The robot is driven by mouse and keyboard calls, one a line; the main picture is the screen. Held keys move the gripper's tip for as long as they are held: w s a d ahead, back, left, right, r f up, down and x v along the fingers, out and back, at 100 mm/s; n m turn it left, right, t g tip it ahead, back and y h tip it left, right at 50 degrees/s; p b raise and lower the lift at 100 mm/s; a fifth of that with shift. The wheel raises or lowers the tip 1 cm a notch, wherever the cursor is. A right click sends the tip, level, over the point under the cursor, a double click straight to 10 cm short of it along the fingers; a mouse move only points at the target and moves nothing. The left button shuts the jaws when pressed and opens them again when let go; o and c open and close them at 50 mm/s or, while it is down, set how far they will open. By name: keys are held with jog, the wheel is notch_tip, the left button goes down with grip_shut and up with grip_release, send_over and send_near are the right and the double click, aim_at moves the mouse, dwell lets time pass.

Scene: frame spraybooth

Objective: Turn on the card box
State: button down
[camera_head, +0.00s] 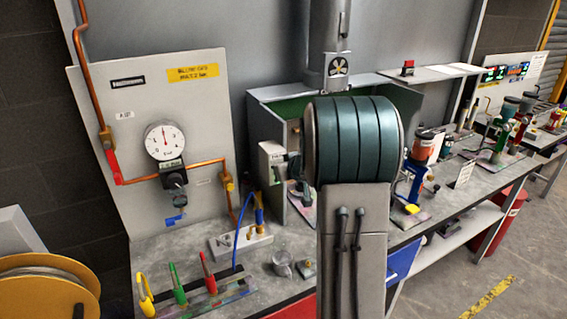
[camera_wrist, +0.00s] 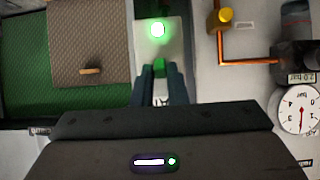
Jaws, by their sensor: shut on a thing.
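A pale box (camera_head: 271,158) stands at the left front edge of the spray booth, partly hidden by my arm in the head view. In the wrist view its pale front panel (camera_wrist: 172,50) carries a round lamp (camera_wrist: 157,29) that glows bright green. Below the lamp is a small green piece (camera_wrist: 159,67), maybe a switch or card. My gripper (camera_wrist: 159,73) has its two dark fingers close together at this green piece and is shut on it. The piece's lower part is hidden between the fingers. My arm hides the fingertips in the head view.
The booth's green interior (camera_wrist: 24,60) and a brown panel with a wooden handle (camera_wrist: 90,71) lie beside the box. A pressure gauge (camera_head: 165,141) and copper pipes are on the left board. Several coloured tools and a small cup (camera_head: 282,263) stand on the bench.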

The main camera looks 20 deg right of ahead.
jog(key=shift+g+p, duration=0.4)
dwell(0.3)
jog(key=c, duration=1.4)
grip_release()
jog(key=shift+c, duration=0.2)
jog(key=shift+r, duration=0.1)
jog(key=v, duration=1.3)
jog(key=shift+s, duration=0.35)
jog(key=shift+r, duration=0.15)
